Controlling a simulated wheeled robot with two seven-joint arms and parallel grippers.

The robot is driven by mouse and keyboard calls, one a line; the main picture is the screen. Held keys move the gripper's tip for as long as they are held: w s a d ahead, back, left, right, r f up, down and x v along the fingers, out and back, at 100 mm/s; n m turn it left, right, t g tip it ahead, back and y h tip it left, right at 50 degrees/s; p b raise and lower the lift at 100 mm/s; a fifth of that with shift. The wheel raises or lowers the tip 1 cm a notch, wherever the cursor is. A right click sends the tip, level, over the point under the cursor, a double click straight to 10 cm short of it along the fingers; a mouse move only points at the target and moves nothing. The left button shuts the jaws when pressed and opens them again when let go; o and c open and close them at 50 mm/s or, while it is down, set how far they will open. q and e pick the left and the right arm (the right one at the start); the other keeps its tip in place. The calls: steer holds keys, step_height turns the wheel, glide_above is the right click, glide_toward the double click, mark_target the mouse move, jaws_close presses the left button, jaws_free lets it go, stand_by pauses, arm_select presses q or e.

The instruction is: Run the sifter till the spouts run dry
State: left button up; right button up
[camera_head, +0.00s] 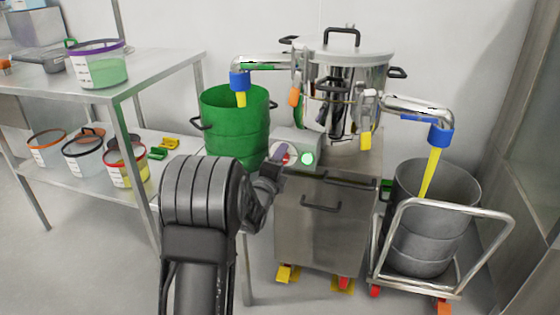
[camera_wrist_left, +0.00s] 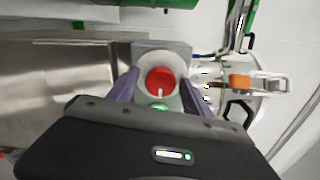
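The steel sifter (camera_head: 340,85) stands on a steel cabinet at the back. Its left spout (camera_head: 239,80) has a blue collar, with yellow material reaching into the green drum (camera_head: 232,125). Its right spout (camera_head: 440,137) has a long yellow stream (camera_head: 430,172) running into the grey drum (camera_head: 435,225). A control box (camera_head: 296,140) carries a lit green button (camera_head: 308,158) and a red knob (camera_wrist_left: 160,80). My left gripper (camera_wrist_left: 158,88) is open, with its purple fingers either side of the red knob and a gap visible. In the head view the fingers partly hide the knob. My right gripper is not in view.
A steel table (camera_head: 140,75) on the left holds a purple-rimmed tub (camera_head: 97,70), with several tubs on its lower shelf. The grey drum sits on a wheeled trolley (camera_head: 490,222) at the right. The floor at front left is clear.

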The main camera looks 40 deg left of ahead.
arm_select(q)
steer(key=p+v, duration=0.2)
steer(key=v, duration=0.5)
steer(key=shift+s, duration=0.4)
stand_by(5.7)
